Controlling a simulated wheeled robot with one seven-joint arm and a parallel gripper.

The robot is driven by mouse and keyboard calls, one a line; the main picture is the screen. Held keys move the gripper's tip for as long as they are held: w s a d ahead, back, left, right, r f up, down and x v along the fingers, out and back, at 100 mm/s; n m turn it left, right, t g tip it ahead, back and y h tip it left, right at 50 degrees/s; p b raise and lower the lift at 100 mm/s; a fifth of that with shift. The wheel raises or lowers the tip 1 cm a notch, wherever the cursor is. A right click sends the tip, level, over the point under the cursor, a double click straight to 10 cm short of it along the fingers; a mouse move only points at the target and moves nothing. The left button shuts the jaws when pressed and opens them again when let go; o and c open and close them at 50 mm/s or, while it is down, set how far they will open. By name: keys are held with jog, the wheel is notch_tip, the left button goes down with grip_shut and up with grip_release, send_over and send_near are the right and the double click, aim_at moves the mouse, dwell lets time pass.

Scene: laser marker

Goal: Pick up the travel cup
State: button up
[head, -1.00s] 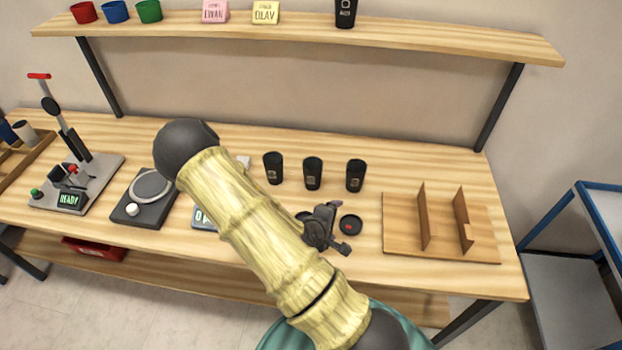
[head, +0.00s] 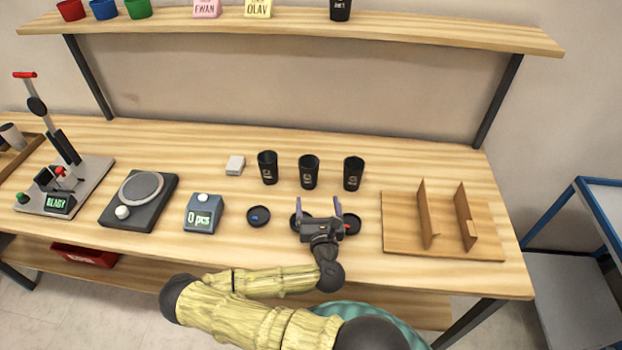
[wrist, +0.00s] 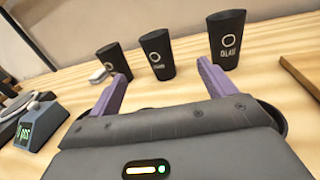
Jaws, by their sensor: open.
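Three black travel cups stand upright in a row on the bench: a left one (head: 267,168), a middle one (head: 308,172) and a right one (head: 353,174). In the wrist view they show as the left cup (wrist: 114,58), the middle cup (wrist: 157,54) and the right cup (wrist: 226,40), which reads OLAV. Another black cup (head: 341,9) stands on the shelf. My gripper (head: 319,207) is open and empty, in front of the middle and right cups, fingers pointing toward the row. In the wrist view its purple fingers (wrist: 162,71) are spread, apart from all the cups.
Round black lids lie in front of the cups, a left one (head: 258,216) and a right one (head: 352,223); another is partly behind my gripper. A counter (head: 203,213) and scale (head: 139,200) stand left. A wooden divider rack (head: 400,243) is at right.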

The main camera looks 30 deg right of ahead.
aim_at(312, 172)
dwell(0.3)
jog(key=p+x, duration=0.2)
jog(key=x, duration=1)
jog(key=shift+w+a+p, duration=0.15)
jog(key=shift+p, duration=0.15)
jog(key=x, duration=0.1)
jog(key=p+x, duration=0.1)
jog(key=x, duration=0.2)
jog(key=shift+w+a+r+p, duration=0.15)
jog(key=shift+w+a+p, duration=0.05)
jog(key=shift+a+p, duration=0.1)
jog(key=shift+w+d, duration=0.2)
jog(key=shift+w, duration=0.25)
jog(key=c, duration=0.8)
